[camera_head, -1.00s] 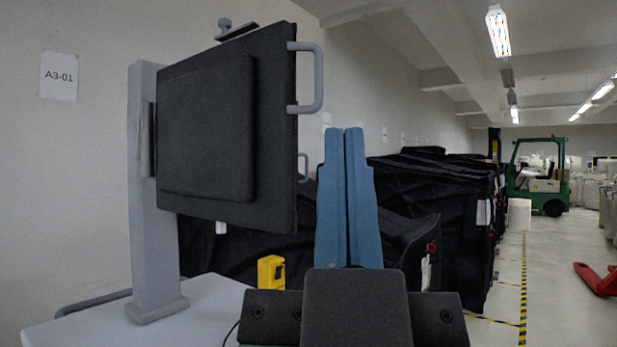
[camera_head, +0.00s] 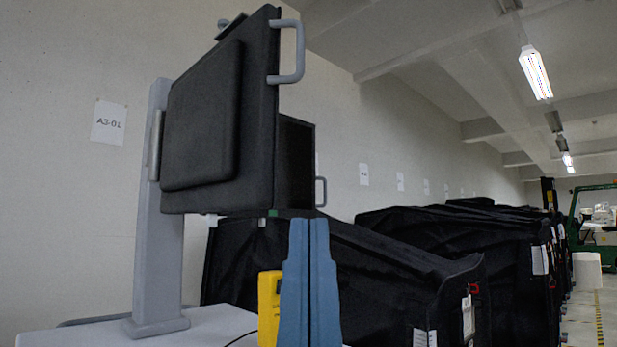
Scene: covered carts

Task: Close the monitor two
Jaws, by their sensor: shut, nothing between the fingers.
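A black monitor (camera_head: 203,125) stands on a grey post (camera_head: 158,240), seen from its back, with a grey handle (camera_head: 288,52) on its right edge. Behind it, partly hidden, is a second dark panel (camera_head: 296,165) with its own small grey handle (camera_head: 321,191). Which of the two is monitor two cannot be read. My gripper (camera_head: 309,226) shows as two blue fingers pointing up, side by side and closed. It is below the second panel in the picture, appears apart from both handles, and holds nothing.
The post stands on a light cart top (camera_head: 90,333). A yellow device (camera_head: 268,305) is just left of my fingers. Black-covered carts (camera_head: 400,290) line the wall to the right. A green forklift (camera_head: 592,225) is far right, beside open floor.

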